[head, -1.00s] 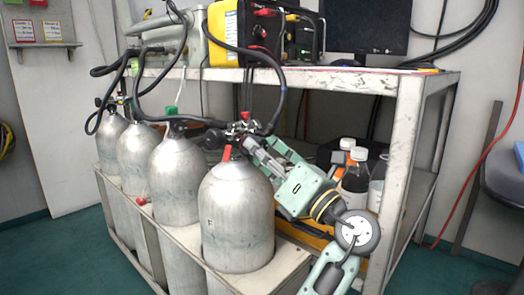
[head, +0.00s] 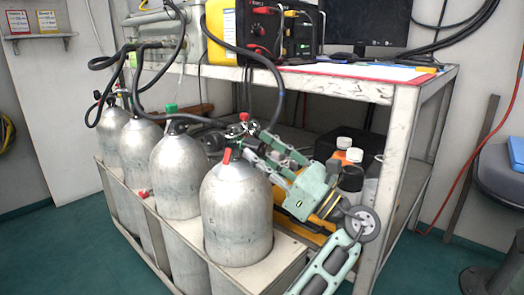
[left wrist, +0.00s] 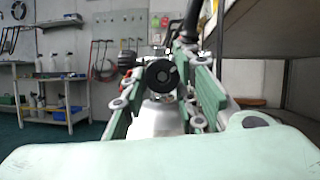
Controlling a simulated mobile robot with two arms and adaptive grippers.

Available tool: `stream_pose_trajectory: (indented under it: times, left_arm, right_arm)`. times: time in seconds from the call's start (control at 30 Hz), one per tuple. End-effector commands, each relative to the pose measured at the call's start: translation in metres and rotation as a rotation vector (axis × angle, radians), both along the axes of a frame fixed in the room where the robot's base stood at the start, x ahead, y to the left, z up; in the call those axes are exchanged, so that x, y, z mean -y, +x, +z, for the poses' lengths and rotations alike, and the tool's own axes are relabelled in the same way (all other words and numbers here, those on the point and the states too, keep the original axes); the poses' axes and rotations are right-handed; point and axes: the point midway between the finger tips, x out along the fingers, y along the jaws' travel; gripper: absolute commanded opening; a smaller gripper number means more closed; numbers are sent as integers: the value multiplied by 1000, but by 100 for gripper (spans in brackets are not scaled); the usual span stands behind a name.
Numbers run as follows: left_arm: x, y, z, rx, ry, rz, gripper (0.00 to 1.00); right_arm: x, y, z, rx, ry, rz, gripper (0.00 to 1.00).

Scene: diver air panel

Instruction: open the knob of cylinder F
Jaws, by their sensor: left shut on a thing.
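Cylinder F (head: 237,215) is the nearest silver cylinder, upright at the front right end of the row. A red lever (head: 227,156) and a dark valve with hoses sit at its top. My left gripper (head: 257,148) reaches in from the right at this valve. In the left wrist view its two green fingers (left wrist: 162,95) stand on either side of a round black knob (left wrist: 161,75), shut on it. The silver cylinder top (left wrist: 158,120) shows below the knob. The finger contacts are small in the head view. My right gripper is not in view.
More silver cylinders (head: 176,180) stand left of cylinder F in the rack. Black hoses (head: 278,85) loop above the valves. A worn white bench (head: 403,130) stands behind, with bottles (head: 350,178) on its lower shelf close to my arm.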

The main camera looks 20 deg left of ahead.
Motion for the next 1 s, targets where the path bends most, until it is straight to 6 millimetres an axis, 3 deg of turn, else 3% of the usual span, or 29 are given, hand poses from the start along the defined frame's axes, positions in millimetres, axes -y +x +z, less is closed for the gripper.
stream_pose_trajectory:
  times: [0.57,0.6,0.77,1.0]
  left_arm:
    - [-1,-2,-3,37,-15,8,2]
    - [-1,-2,-3,37,-15,8,31]
    - [-1,-1,-3,35,-14,7,44]
    - [-1,-1,-2,34,-12,4,44]
  right_arm:
    - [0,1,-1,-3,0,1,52]
    - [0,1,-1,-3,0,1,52]
    - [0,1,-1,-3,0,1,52]
    - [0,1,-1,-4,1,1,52]
